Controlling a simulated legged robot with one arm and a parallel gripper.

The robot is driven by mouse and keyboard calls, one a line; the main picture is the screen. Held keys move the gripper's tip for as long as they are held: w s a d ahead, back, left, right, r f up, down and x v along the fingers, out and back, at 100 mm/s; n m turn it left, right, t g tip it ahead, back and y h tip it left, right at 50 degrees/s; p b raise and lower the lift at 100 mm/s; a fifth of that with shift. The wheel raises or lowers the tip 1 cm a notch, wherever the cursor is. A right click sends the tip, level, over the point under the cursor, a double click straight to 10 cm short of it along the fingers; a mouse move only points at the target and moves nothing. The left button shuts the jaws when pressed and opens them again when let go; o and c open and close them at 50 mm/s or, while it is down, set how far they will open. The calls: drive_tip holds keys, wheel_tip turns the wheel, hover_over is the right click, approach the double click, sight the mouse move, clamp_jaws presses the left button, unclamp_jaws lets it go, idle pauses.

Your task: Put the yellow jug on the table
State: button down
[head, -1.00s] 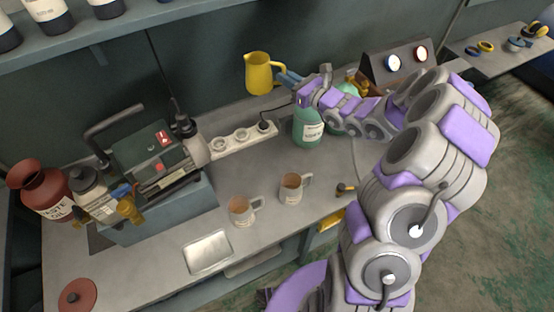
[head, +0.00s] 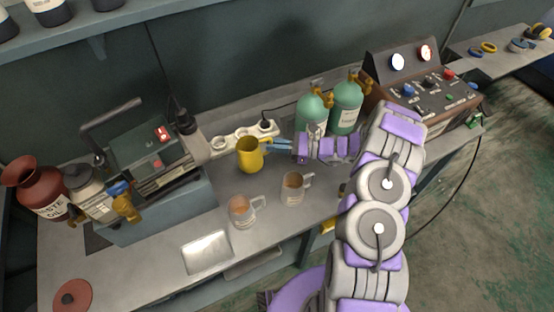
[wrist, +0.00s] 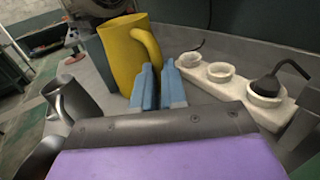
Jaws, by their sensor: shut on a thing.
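The yellow jug (head: 250,155) is upright over the middle of the grey table (head: 160,250), in front of the white socket strip. My gripper (head: 279,146) reaches it from the right, with its blue fingers closed at the jug's handle. In the wrist view, the jug (wrist: 122,55) stands just beyond the blue fingers (wrist: 159,85), its handle facing them. The fingers partly hide its lower part. I cannot tell whether its base touches the table.
Two mugs (head: 242,212) (head: 292,189) stand in front of the jug. A metal tray (head: 207,252) lies nearer. A machine (head: 155,160) is left, green bottles (head: 314,112) (head: 346,104) are behind my gripper, and a control box (head: 425,90) is right. The white socket strip (head: 240,137) runs behind.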

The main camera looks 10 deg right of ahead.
wheel_tip(320, 180, down, 8)
drive_tip(key=shift+b, duration=0.8)
drive_tip(key=shift+f, duration=0.1)
drive_tip(key=c, duration=1.2)
unclamp_jaws()
drive_tip(key=shift+f, duration=0.1)
